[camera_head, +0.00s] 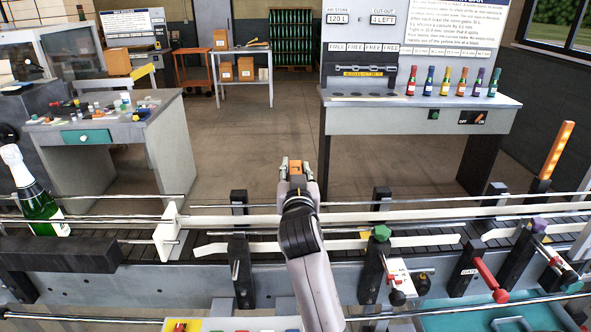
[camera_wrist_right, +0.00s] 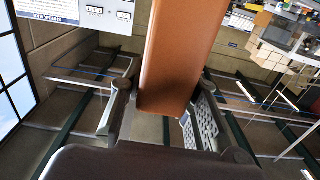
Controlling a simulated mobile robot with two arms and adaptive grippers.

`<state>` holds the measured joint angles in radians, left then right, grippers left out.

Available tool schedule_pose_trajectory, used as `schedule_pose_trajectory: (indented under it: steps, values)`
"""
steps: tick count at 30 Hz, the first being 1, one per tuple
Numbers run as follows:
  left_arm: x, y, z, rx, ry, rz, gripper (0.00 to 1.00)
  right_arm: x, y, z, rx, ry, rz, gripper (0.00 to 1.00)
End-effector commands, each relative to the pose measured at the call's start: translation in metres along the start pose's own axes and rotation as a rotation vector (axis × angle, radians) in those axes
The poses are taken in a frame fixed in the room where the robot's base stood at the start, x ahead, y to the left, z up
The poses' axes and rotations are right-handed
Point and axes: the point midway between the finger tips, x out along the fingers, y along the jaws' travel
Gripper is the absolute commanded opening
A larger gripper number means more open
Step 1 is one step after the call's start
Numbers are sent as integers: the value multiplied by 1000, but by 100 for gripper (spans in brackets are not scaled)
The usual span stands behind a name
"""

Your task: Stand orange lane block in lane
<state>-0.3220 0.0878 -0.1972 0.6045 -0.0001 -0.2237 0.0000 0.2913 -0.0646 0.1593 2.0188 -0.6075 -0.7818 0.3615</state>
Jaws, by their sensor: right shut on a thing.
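My right gripper (camera_head: 295,165) is raised above the far side of the conveyor, with its arm coming up from the bottom. It is shut on the orange lane block (camera_head: 296,169), of which only a small part shows between the fingers. In the right wrist view, the block (camera_wrist_right: 181,50) is a long orange-brown bar between the two fingers of my right gripper (camera_wrist_right: 163,108), reaching out past the top edge. The conveyor lane (camera_head: 337,239) has a dark slatted belt and white guide rails (camera_head: 375,217). The block is clear of the belt. My left gripper is not in view.
A green foil-topped bottle (camera_head: 35,203) stands at the left of the conveyor. Clamp posts with green (camera_head: 381,233) and purple (camera_head: 539,225) knobs and a red-handled gate lever (camera_head: 488,279) line the near side. An orange light column (camera_head: 557,150) rises at the right.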

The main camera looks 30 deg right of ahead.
Motion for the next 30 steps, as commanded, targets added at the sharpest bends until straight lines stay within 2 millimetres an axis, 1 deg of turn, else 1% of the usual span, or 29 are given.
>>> schedule_pose_trajectory:
  steps: [1,3,7,10,14,23,30]
  values:
    - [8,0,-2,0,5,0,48,0,0,8,-1,2,0,0]
    - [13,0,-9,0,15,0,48,0,0,13,-1,2,0,0]
    - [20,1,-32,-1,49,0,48,0,0,23,0,1,-1,0]
    - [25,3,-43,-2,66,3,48,0,0,31,0,1,-1,0]
    - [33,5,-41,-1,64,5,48,0,0,42,1,1,-1,0]
    - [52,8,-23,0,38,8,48,0,1,65,0,1,0,0]
    - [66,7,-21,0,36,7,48,0,1,84,1,2,-1,0]
